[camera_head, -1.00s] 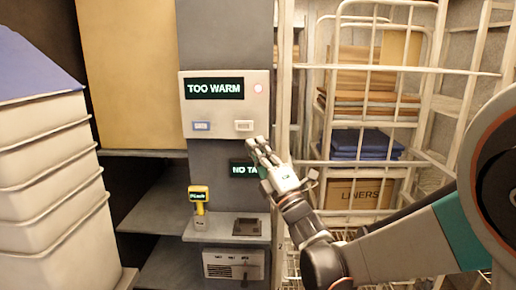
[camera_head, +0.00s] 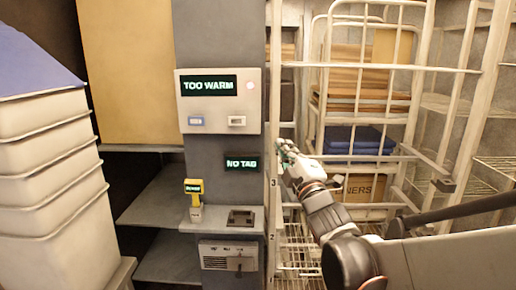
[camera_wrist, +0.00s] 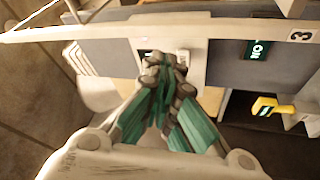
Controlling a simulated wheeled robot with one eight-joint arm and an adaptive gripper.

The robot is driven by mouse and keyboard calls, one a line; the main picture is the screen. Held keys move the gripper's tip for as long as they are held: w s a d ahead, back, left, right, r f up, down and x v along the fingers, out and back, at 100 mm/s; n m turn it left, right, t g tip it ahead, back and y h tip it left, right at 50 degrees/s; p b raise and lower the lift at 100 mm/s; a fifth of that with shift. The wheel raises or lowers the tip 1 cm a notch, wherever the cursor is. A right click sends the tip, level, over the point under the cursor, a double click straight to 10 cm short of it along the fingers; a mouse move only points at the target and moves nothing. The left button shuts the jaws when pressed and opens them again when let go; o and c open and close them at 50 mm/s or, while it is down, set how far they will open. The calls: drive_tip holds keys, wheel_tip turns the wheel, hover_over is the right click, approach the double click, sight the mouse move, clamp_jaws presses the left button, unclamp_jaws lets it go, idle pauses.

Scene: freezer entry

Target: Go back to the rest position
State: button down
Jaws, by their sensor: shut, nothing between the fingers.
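My gripper (camera_head: 287,152) is in front of the white wire cage, to the right of the grey column. It is shut and holds nothing. In the wrist view the gripper (camera_wrist: 163,65) shows its green fingers drawn together at the tips, with part of the column's fittings behind them. My arm reaches in from the right side of the head view.
A white panel (camera_head: 220,102) reads "TOO WARM", and a small display (camera_head: 241,163) reads "NO TAG". A yellow handheld device (camera_head: 194,188) stands on the shelf. Stacked white bins (camera_head: 50,190) fill the left. The wire cage (camera_head: 398,68) holds boxes.

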drive_tip(key=s+d+f+m+g+h, duration=0.3)
drive_tip(key=s+d+f+m+h, duration=0.1)
drive_tip(key=d+m, duration=0.2)
drive_tip(key=s+d+f+m+g, duration=0.2)
drive_tip(key=s+f+m+g, duration=0.1)
drive_tip(key=s, duration=0.5)
drive_tip(key=s+d+f+m+g+h, duration=0.1)
drive_tip(key=s+f+m+g, duration=0.3)
drive_tip(key=s+f, duration=0.4)
drive_tip(key=s+d+f+m+g, duration=0.3)
drive_tip(key=s+f+m, duration=0.1)
drive_tip(key=s, duration=0.6)
drive_tip(key=shift+d+f+m+g+h, duration=0.3)
drive_tip(key=shift+d+f+m+h, duration=0.1)
drive_tip(key=shift+f, duration=0.45)
